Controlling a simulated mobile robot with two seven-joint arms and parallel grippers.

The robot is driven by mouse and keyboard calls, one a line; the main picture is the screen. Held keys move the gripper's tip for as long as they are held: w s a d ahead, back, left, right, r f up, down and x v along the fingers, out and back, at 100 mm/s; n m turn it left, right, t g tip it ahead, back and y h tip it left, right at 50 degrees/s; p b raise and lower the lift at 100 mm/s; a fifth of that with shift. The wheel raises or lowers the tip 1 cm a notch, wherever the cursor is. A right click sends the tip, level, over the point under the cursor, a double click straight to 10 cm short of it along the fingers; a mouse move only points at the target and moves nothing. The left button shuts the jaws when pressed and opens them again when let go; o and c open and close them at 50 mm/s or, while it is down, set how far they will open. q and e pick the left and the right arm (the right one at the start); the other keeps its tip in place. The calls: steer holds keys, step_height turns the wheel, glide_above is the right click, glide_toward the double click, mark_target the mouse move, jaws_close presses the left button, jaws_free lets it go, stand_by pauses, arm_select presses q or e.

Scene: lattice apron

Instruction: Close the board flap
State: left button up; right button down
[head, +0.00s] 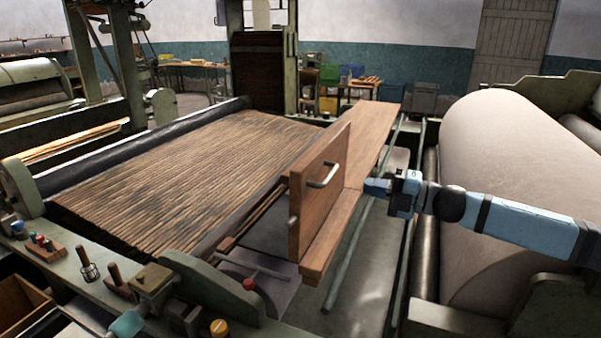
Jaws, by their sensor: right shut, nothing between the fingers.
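The board flap (313,215) is a brown wooden panel with a pale metal bar handle (323,175). It stands upright, at a steep angle to the long wooden board (372,128) along its foot. My right gripper (376,187) comes in from the right. It is shut and empty, on the handle side of the flap, over the board's right edge and a little right of the handle. A gap shows between the gripper and the handle. I cannot tell whether the fingertips touch the board.
A wide slatted apron (190,165) lies left of the board. A large pale roller (520,190) stands at the right, behind my right arm. A thin green rail (350,245) runs beside the board. Small tools and knobs (45,245) line the near left frame.

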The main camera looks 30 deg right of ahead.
mark_target(304, 172)
steer(key=shift+p+x, duration=2.75)
steer(key=shift+x, duration=4.25)
steer(key=shift+s+r, duration=0.1)
steer(key=shift+s, duration=0.05)
steer(key=shift+a+r, duration=0.1)
steer(key=shift+a, duration=0.05)
